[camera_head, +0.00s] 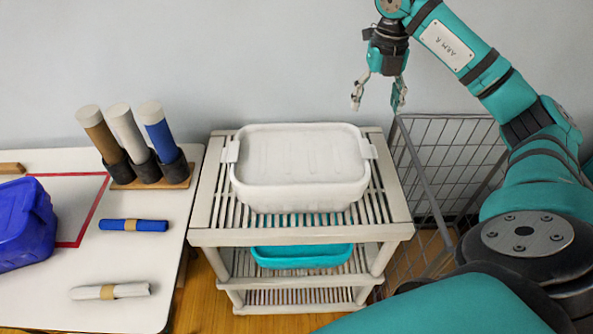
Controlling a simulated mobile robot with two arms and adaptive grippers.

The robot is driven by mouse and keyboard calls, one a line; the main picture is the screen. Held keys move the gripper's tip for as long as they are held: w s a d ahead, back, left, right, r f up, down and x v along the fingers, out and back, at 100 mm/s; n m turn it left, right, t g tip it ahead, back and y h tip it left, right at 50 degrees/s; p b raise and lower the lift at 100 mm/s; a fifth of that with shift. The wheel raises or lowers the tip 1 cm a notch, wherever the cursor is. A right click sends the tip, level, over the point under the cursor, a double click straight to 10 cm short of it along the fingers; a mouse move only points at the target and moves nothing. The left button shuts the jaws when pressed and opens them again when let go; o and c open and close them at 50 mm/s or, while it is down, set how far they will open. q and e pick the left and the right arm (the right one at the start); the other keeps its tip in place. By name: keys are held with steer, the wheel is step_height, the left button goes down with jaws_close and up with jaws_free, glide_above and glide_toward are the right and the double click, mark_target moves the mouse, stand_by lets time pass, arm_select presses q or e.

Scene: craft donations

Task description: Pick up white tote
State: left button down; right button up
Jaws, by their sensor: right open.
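The white tote (300,167) is a lidded tub with a handle at each end. It sits upright on the top shelf of a slatted rack (228,237). My right gripper (378,103) is open and empty, its fingers pointing down. It hangs above and to the right of the tote, apart from it, near the wall. My left gripper does not show.
A teal bin (300,256) sits on the rack's lower shelf. A wire cart (445,165) stands right of the rack. The white table (110,265) at left holds a blue tote (22,225), a blue roll (133,225), a white roll (110,291) and upright tubes (128,133).

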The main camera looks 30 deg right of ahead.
mark_target(369, 147)
steer(key=f, duration=0.4)
steer(key=shift+s, duration=0.2)
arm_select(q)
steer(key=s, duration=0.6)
arm_select(e)
steer(key=shift+w+f+p, duration=0.15)
steer(key=shift+f+p, duration=0.25)
steer(key=shift+f, duration=0.55)
step_height(369, 147, down, 3)
steer(key=shift+p, duration=0.35)
steer(key=f, duration=0.1)
steer(key=f+p, duration=0.1)
steer(key=f, duration=0.2)
steer(key=shift+s+d+f+p, duration=0.2)
steer(key=shift+s+p, duration=0.05)
steer(key=shift+p, duration=0.15)
steer(key=shift+f, duration=0.3)
steer(key=c, duration=1)
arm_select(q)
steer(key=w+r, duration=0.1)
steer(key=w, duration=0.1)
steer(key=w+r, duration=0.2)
arm_select(e)
steer(key=shift+r, duration=0.1)
jaws_close()
